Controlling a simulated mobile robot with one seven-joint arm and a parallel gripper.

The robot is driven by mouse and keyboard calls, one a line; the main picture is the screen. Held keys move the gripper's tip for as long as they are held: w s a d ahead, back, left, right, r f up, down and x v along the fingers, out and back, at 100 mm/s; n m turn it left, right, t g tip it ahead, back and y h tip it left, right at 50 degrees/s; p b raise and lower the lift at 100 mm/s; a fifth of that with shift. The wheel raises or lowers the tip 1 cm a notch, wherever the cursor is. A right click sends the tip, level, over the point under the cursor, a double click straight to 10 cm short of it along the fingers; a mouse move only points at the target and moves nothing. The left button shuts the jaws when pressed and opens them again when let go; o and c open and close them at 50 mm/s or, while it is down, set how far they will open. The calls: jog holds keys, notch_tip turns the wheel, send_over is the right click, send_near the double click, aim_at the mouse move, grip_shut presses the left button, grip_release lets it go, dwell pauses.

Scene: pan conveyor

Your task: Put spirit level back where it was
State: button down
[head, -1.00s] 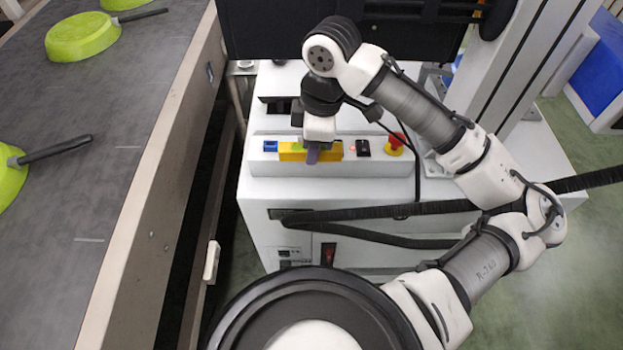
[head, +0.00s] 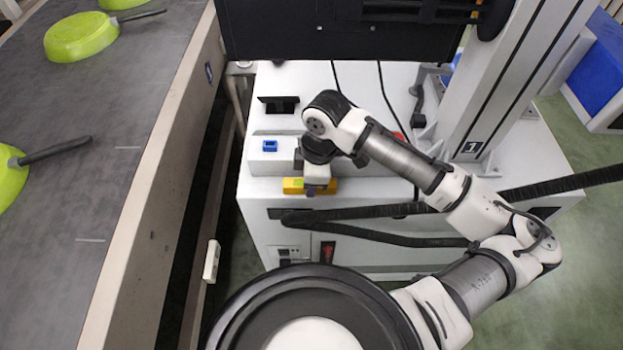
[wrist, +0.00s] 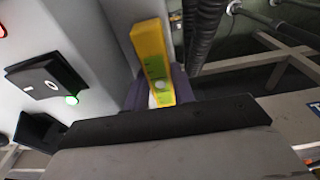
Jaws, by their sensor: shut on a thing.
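The yellow spirit level (head: 325,186) is in my gripper (head: 312,190), in front of the front edge of the white cabinet top in the head view. In the wrist view the level (wrist: 150,50) shows its yellow body and green vial, with the purple fingers (wrist: 158,88) shut around it. Much of the gripper is hidden behind the wrist in the head view. I cannot tell whether the level touches the cabinet.
The white cabinet (head: 345,90) carries a blue block (head: 269,145). Black cables (head: 370,230) cross its front. At left a conveyor (head: 90,170) carries green pans (head: 80,37). A column (head: 500,90) stands at the right.

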jog(key=shift+f, duration=0.1)
jog(key=c, duration=1.5)
grip_release()
jog(key=shift+o, duration=0.2)
notch_tip(320, 180, up, 12)
jog(key=d+b, duration=0.1)
jog(key=shift+d, duration=0.25)
